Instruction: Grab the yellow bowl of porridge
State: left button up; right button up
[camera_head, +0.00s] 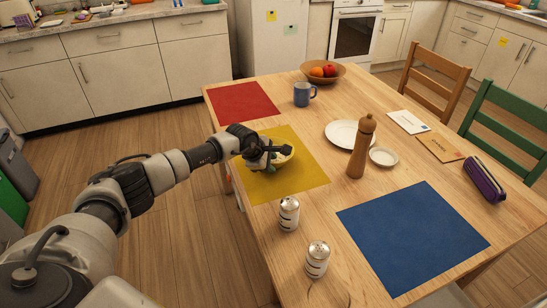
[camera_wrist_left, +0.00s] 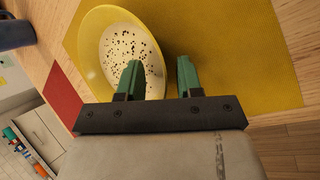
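The yellow bowl (camera_head: 284,160) of porridge stands on the yellow placemat (camera_head: 310,180) at the table's left side. In the left wrist view the bowl (camera_wrist_left: 97,50) holds pale porridge with dark specks. My left gripper (camera_head: 266,153) is at the bowl's near left side and hides part of it. In the left wrist view its two green fingers (camera_wrist_left: 158,72) are spread, one over the porridge and the other outside the rim, with the bowl's wall between them. They look apart from the wall; whether either touches it is unclear. My right gripper is not in view.
A blue mug (camera_head: 303,95), a red placemat (camera_head: 243,101) and a fruit bowl (camera_head: 323,75) are farther back. A wooden mill (camera_head: 361,148) and white plate (camera_head: 343,133) stand right. Two shakers (camera_head: 289,214) are nearer, beside a blue placemat (camera_head: 415,235).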

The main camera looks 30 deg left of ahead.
pick_arm(q)
jog(key=shift+s+r, duration=0.1)
grip_shut()
jog(key=shift+r, duration=0.15)
